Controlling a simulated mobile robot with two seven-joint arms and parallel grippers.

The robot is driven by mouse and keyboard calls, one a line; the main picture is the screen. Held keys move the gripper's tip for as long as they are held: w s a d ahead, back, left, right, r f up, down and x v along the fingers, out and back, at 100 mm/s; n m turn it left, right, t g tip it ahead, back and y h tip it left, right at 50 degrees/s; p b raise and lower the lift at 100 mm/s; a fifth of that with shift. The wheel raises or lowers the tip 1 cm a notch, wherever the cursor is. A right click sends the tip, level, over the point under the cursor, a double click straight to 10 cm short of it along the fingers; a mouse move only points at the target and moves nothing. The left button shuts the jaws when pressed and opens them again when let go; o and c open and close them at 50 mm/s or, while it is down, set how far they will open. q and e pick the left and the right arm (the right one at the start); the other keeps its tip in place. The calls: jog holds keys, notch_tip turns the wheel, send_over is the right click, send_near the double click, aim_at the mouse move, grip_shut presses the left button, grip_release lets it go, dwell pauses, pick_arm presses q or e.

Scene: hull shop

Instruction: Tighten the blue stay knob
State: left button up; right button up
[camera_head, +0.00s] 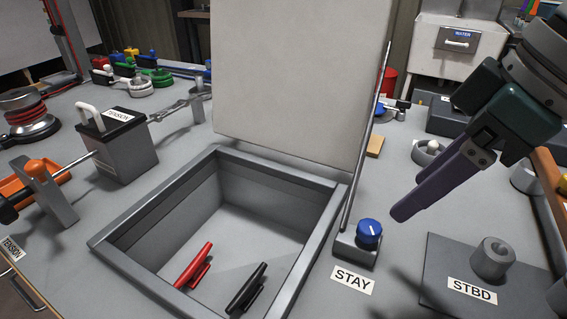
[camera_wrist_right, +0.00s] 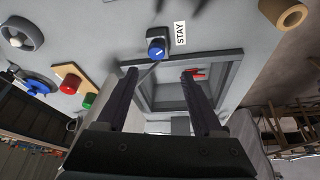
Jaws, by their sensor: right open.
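The blue stay knob (camera_head: 369,232) sits on a small dark block beside the hatch frame, with a white pointer mark on its top. A "STAY" label (camera_head: 353,280) lies in front of it. A thin stay rod (camera_head: 368,130) rises from the block along the edge of the raised hatch lid (camera_head: 295,80). My right gripper (camera_head: 408,207) is open and empty, above and to the right of the knob, apart from it. In the right wrist view the knob (camera_wrist_right: 156,49) shows beyond the gap between the two fingers (camera_wrist_right: 160,76). My left gripper is out of view.
The open hatch frame (camera_head: 325,225) holds a red clip (camera_head: 195,265) and a black clip (camera_head: 246,288). A "STBD" plate (camera_head: 440,270) with a grey cylinder (camera_head: 492,260) is at right. A tension box (camera_head: 125,150) stands at left.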

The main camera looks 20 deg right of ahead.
aim_at(371, 227)
jog(key=x, duration=0.2)
jog(key=b+x, duration=0.1)
jog(key=x, duration=0.2)
jog(key=b+x, duration=0.1)
jog(key=x, duration=0.2)
jog(key=shift+d+f, duration=0.15)
jog(key=shift+d, duration=0.2)
jog(key=shift+w+a+f, duration=0.15)
jog(key=shift+w+f, duration=0.15)
jog(key=shift+f, duration=0.35)
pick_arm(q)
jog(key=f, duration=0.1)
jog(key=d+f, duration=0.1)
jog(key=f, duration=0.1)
pick_arm(e)
jog(key=shift+c, duration=1.2)
grip_shut()
